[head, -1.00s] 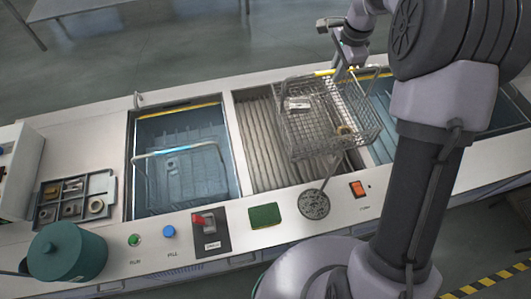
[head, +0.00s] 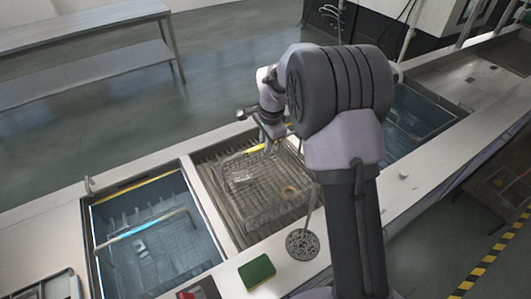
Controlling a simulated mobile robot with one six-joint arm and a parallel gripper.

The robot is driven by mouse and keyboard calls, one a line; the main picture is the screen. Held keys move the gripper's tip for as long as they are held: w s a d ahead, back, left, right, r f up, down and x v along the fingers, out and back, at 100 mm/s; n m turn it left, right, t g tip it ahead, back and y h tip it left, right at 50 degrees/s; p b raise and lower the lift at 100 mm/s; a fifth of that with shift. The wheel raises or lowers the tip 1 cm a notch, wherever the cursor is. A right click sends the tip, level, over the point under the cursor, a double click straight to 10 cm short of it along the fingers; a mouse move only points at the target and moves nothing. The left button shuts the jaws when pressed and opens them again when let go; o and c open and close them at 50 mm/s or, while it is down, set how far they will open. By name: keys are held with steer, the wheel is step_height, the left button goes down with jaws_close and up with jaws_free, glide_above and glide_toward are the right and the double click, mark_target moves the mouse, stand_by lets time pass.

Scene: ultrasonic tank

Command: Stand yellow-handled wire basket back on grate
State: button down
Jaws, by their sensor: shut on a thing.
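The wire basket (head: 258,207) with a yellow handle grip (head: 255,149) is over the ribbed grate (head: 222,222) in the middle bay. It looks roughly level, and holds a pale small part and a brownish ring. My gripper (head: 268,146) is shut on the yellow handle at the basket's far side. Whether the basket's bottom touches the grate I cannot tell. My arm hides part of the basket's right side.
A water tank (head: 92,232) with another basket (head: 150,252) inside lies left of the grate. Another tank (head: 452,103) lies right, partly behind my arm. A round mesh skimmer (head: 302,244) and a green sponge (head: 257,271) lie along the front edge.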

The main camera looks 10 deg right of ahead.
steer(key=shift+f, duration=0.85)
steer(key=c, duration=1.5)
jaws_free()
steer(key=shift+f, duration=0.1)
steer(key=shift+o, duration=0.2)
